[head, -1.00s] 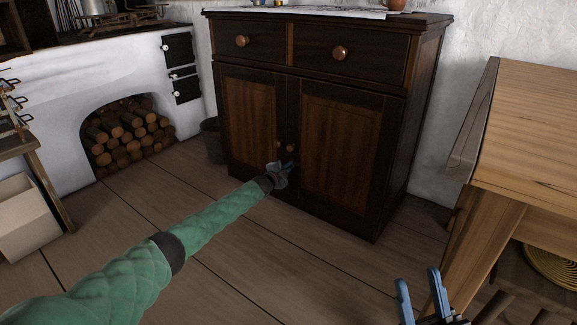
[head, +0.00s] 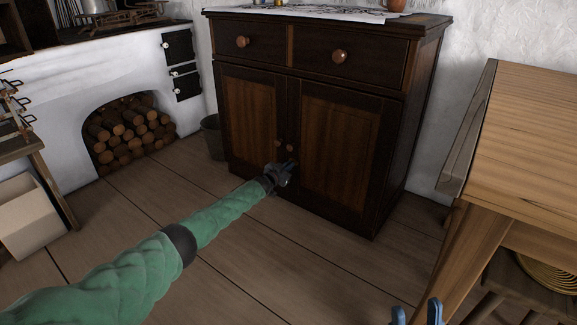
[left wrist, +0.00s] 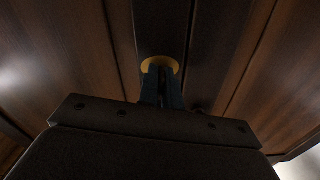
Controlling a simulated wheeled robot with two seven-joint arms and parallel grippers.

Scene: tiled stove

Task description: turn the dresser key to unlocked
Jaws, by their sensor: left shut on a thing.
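The dark wooden dresser (head: 340,145) stands against the wall, with two drawers above two closed doors. My left gripper (head: 290,168) is at the doors' meeting edge, just below the round door knobs (head: 291,147). In the left wrist view a brass keyhole plate (left wrist: 160,64) shows on the door, with my left fingers (left wrist: 162,88) shut right in front of it. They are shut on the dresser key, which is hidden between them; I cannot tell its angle. My right gripper (head: 417,314) is open and empty at the bottom edge, its fingers apart.
A wooden table (head: 530,130) stands at the right, with a stool (head: 540,288) under it. A white stove (head: 110,75) with a log niche is at the left, and a dark bucket (head: 211,138) stands beside the dresser. The floor before the dresser is clear.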

